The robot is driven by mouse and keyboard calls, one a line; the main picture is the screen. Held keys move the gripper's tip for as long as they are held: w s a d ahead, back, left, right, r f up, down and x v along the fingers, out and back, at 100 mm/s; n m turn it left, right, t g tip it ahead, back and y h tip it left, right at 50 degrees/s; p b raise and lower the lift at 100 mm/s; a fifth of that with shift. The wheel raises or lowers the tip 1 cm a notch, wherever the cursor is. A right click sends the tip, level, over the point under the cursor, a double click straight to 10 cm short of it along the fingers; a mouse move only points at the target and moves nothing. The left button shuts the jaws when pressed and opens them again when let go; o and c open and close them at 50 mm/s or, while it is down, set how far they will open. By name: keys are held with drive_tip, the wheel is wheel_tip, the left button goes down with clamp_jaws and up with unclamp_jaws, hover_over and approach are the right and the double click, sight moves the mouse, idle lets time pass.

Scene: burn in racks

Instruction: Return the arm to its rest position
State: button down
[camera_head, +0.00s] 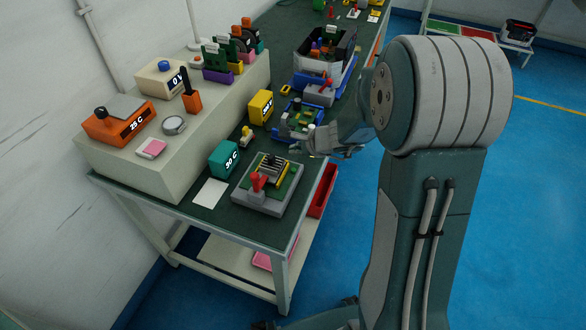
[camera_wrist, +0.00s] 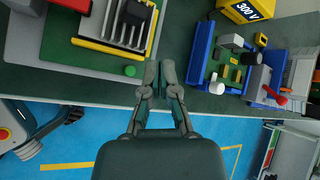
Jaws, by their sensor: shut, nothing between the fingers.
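My gripper (camera_wrist: 159,76) is shut and empty in the wrist view, its two fingertips together over the front edge of the green bench top (camera_wrist: 185,98). In the head view my gripper (camera_head: 300,146) is small and partly blurred into the scene, left of my large arm joint. It hovers near the bench's right edge, between a grey fixture (camera_head: 262,203) with a red handle and a blue-framed board (camera_head: 298,121). The blue-framed board also shows right of my gripper in the wrist view (camera_wrist: 203,50).
A beige raised shelf (camera_head: 200,130) holds an orange 25 C unit (camera_head: 118,122) and other instruments. A teal 30 C box (camera_head: 224,158) and a yellow 300 V box (camera_head: 260,106) stand on the bench. A red bin (camera_head: 323,190) hangs at its edge. Blue floor (camera_head: 330,255) is open to the right.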

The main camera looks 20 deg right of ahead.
drive_tip(key=shift+r, duration=0.2)
idle(0.3)
drive_tip(key=shift+a+r, duration=0.1)
drive_tip(key=shift+r, duration=0.05)
drive_tip(key=s+a+r+n+g, duration=0.1)
drive_tip(key=s+a+r+n, duration=0.2)
drive_tip(key=s+r+n, duration=0.35)
drive_tip(key=s+a+r+n+g, duration=0.1)
drive_tip(key=s+a+r+n, duration=0.2)
drive_tip(key=s+r+n, duration=0.3)
drive_tip(key=s+d+r+n+h, duration=0.2)
drive_tip(key=s+n, duration=0.1)
drive_tip(key=s, duration=0.4)
drive_tip(key=s+d+r+n+h, duration=0.2)
drive_tip(key=s+d+n+h, duration=0.1)
drive_tip(key=s, duration=0.4)
drive_tip(key=shift+s+d+r+n, duration=0.15)
drive_tip(key=shift+s+d+n, duration=0.25)
drive_tip(key=shift+n, duration=0.25)
